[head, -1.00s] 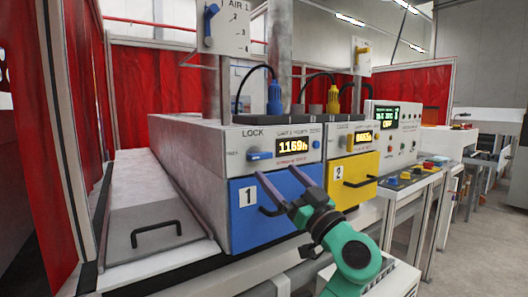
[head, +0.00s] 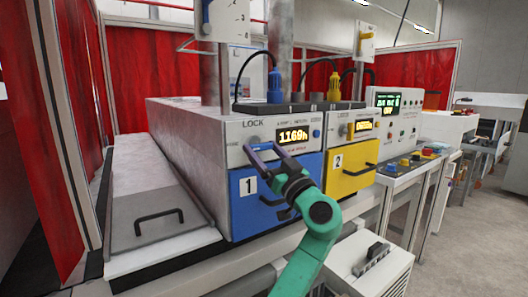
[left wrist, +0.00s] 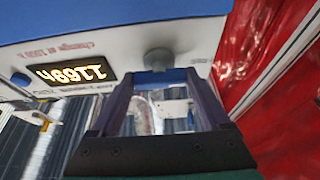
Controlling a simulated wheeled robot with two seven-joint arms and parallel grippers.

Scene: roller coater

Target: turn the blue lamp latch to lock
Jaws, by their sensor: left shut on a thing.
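The blue lamp latch (left wrist: 160,77) is a short blue bar on a grey round knob, on the white front panel of unit 1. In the left wrist view, which shows the panel upside down, the bar spans between my two fingers. My left gripper (head: 262,148) is shut on the latch, its fingers on either side of the bar. In the head view the fingers hide most of the latch. The lit display (head: 292,135) reads 1169h, to the right of the latch. My right gripper is not in view.
The blue drawer (head: 244,209) numbered 1 with a black handle is below the panel. The yellow drawer (head: 347,183) numbered 2 stands to its right. A grey lid with a black handle (head: 158,217) is at left. Red curtains (head: 138,88) stand behind.

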